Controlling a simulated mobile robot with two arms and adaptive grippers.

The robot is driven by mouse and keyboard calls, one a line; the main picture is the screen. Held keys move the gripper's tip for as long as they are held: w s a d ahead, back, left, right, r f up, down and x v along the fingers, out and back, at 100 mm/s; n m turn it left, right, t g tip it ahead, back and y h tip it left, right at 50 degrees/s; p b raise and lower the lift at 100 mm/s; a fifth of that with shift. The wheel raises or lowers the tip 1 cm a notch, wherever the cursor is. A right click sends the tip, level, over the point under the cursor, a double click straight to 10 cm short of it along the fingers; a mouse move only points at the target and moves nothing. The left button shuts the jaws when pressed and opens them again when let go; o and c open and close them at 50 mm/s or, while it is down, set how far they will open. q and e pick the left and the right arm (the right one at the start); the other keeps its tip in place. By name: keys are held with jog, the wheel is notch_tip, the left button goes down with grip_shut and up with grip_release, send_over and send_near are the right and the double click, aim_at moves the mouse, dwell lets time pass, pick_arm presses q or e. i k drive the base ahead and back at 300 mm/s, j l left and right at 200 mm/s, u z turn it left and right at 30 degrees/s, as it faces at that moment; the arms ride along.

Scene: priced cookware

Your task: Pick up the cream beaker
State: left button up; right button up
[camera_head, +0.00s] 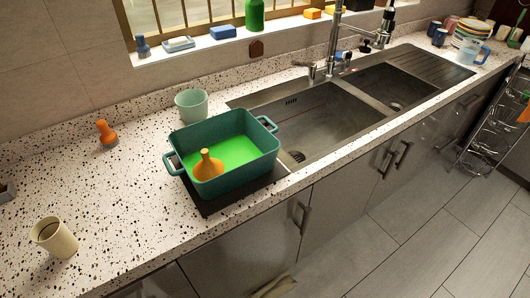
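The cream beaker (56,238) stands upright on the speckled counter at the lower left of the head view. Its top is open and the inside looks dark. The counter around it is clear. Neither of my grippers shows in this view, so I cannot see where they are relative to the beaker.
A teal pot (222,160) with a green inside and an orange funnel-like object (208,166) sits on a dark mat by the sink (318,118). A pale green cup (191,105) and an orange object (106,132) stand nearby. A dark item (6,192) is at the left edge.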

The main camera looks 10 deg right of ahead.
aim_at(50, 233)
jog(key=u, duration=1.4)
